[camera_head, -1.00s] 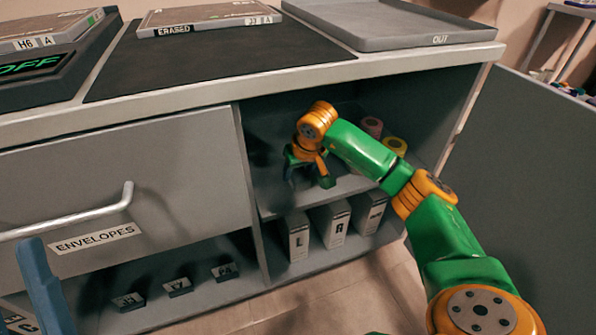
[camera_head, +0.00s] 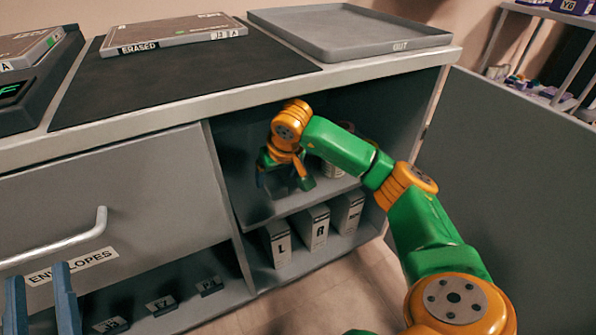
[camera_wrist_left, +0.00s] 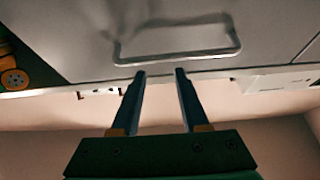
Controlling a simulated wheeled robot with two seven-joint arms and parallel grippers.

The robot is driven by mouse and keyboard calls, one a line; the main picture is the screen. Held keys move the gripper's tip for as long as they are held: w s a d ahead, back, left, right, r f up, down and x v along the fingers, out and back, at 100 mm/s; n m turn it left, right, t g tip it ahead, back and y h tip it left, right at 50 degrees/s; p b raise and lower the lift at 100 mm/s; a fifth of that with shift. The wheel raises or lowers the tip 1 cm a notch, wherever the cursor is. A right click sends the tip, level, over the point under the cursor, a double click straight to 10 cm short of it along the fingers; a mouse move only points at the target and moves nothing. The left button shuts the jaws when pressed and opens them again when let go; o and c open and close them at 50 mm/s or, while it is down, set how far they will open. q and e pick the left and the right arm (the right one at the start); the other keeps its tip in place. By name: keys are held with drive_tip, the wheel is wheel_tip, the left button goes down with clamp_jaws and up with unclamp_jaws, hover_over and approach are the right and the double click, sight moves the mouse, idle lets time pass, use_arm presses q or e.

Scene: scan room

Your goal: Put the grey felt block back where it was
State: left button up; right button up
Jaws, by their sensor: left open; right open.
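My left gripper (camera_head: 40,272) is open at the lower left, in front of the envelopes drawer (camera_head: 105,195). In the left wrist view, its open fingers (camera_wrist_left: 160,74) are empty and point towards the drawer handle (camera_wrist_left: 185,55).
Boxes marked L (camera_head: 278,243) and R (camera_head: 316,228) stand on the lower shelf beside a third box. The open cabinet door (camera_head: 510,180) bounds the right side. The OUT tray (camera_head: 400,44) and the erased case (camera_head: 170,35) lie on the counter.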

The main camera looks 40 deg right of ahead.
use_arm(q)
wheel_tip(320, 180, down, 8)
drive_tip(key=w+g+y+p, duration=0.1)
drive_tip(key=g+y, duration=0.1)
drive_tip(key=g, duration=0.2)
drive_tip(key=shift+w+a+n+g, duration=0.3)
drive_tip(key=shift+w+a, duration=0.05)
drive_tip(key=shift+a, duration=0.05)
use_arm(e)
drive_tip(key=s+a, duration=0.2)
drive_tip(key=s, duration=0.9)
drive_tip(key=shift+s+a, duration=0.25)
drive_tip(key=shift+a, duration=0.1)
drive_tip(key=shift+f, duration=0.1)
